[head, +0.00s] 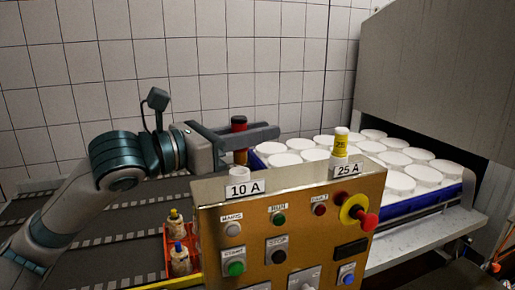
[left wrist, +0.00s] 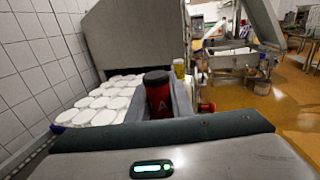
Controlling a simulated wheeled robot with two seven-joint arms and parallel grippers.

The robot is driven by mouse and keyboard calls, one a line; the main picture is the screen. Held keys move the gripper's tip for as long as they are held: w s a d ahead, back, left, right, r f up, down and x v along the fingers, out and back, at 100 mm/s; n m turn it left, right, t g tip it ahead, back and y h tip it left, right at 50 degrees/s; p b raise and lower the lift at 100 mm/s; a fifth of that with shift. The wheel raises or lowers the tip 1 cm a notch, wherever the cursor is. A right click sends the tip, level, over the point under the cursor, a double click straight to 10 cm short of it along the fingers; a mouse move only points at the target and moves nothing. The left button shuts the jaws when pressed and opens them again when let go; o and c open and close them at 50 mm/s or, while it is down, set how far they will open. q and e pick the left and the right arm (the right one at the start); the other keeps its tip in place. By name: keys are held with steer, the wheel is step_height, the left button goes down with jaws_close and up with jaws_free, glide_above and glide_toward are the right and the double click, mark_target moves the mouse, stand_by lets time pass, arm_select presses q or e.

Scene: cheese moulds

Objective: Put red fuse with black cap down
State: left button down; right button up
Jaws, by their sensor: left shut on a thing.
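The red fuse with black cap (head: 238,127) is upright between the fingers of my left gripper (head: 240,133), which is shut on it. It is above the white socket (head: 240,157) behind the 10 A label (head: 244,190) on the control box. A yellow fuse (head: 340,139) stands upright at the 25 A label (head: 346,170). My right gripper is not in view.
The brass control box (head: 300,210) has buttons and a protruding red knob (head: 367,221). An orange bin (head: 168,250) with bottle-like fuses stands left of it. Behind are a blue tray (head: 452,192) of white moulds and a grey machine (head: 440,70). A tiled wall rises at the back.

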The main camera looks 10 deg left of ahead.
arm_select(q)
steer(key=shift+w+a+f, duration=0.1)
steer(key=shift+w, duration=0.05)
steer(key=shift+f, duration=0.1)
steer(key=shift+f, duration=0.5)
steer(key=shift+f+p, duration=0.65)
steer(key=shift+f, duration=0.75)
steer(key=shift+f, duration=0.2)
steer(key=c, duration=1.6)
jaws_free()
steer(key=shift+r, duration=0.2)
